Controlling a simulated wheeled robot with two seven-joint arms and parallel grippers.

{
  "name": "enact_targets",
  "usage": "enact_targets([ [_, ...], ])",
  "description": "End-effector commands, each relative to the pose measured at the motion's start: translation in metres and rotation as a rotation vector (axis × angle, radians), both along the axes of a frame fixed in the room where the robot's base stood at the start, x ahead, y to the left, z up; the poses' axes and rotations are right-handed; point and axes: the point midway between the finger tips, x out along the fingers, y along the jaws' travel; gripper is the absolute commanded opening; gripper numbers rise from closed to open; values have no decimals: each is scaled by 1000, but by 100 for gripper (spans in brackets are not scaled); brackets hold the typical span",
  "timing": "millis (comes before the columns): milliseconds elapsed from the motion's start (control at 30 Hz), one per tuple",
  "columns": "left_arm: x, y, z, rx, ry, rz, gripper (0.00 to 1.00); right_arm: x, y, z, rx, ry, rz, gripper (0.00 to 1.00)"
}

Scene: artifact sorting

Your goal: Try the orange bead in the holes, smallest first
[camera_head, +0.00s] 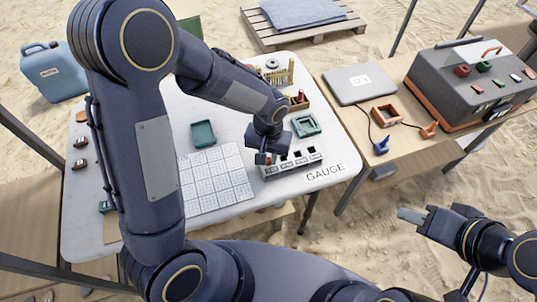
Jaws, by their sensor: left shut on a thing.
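The gauge block (300,166) is a grey bar with several dark square holes and small labels along its front. It stands on the white table near the printed word GAUGE. My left gripper (264,159) is over the left end of the block, pointing down. It is shut on the orange bead, of which only a small orange bit shows between the fingers. The hole under it is hidden, and I cannot tell whether the bead touches the block. My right gripper (412,216) is off to the right over the sand, away from the table; its finger gap is unclear.
A white grid sheet (214,180) lies left of the block. A dark green tray (203,134) and a green square frame (306,124) are behind. The right table holds a laptop (360,84), an orange frame (386,114) and a grey case (462,92).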

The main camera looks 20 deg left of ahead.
Motion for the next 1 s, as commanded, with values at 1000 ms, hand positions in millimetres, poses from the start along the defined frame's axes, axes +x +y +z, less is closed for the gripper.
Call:
enact_targets([
  [1000, 0, 0, -1, 0, 0, 0, 32, 0, 0, -3, 0, 0, 0, 36],
])
